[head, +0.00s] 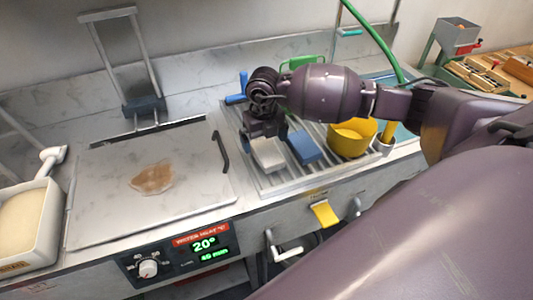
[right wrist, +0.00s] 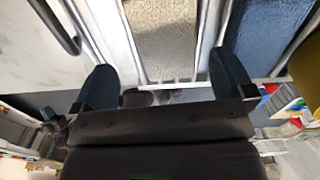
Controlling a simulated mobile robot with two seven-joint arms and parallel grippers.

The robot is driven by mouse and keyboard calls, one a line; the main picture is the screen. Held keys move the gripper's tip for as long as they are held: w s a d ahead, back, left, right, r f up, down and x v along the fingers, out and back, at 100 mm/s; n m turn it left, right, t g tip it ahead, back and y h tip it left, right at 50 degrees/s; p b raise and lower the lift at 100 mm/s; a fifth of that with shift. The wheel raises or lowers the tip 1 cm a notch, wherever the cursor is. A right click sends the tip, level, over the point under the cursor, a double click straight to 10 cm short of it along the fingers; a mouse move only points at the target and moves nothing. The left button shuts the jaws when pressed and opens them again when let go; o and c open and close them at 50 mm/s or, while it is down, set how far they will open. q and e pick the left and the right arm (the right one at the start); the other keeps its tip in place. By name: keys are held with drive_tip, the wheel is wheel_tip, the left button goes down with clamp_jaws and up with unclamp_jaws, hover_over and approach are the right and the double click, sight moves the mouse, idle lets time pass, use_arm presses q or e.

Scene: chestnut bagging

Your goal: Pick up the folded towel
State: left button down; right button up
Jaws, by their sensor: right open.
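A white, rough-textured folded towel (head: 268,154) lies on the slatted metal rack, left of a blue folded cloth or pad (head: 304,147). In the right wrist view the white towel (right wrist: 164,38) lies between the two finger lines, with the blue piece (right wrist: 268,36) to its right. My right gripper (head: 264,137) points down just above the white towel, its fingers open on either side and empty. I cannot tell how much height is left between the fingertips and the rack. My left gripper is not in view.
A yellow bucket (head: 350,138) stands right of the blue piece. A flat lid (head: 150,180) with a brown stain and black handle lies to the left. A white bin (head: 28,225) is at far left. A yellow piece (head: 325,213) hangs on the front edge.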

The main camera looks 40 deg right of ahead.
sight(267, 150)
drive_tip(key=f, duration=0.5)
drive_tip(key=shift+d, duration=0.35)
drive_tip(key=shift+s, duration=0.1)
drive_tip(key=shift+c, duration=0.2)
drive_tip(key=c, duration=1)
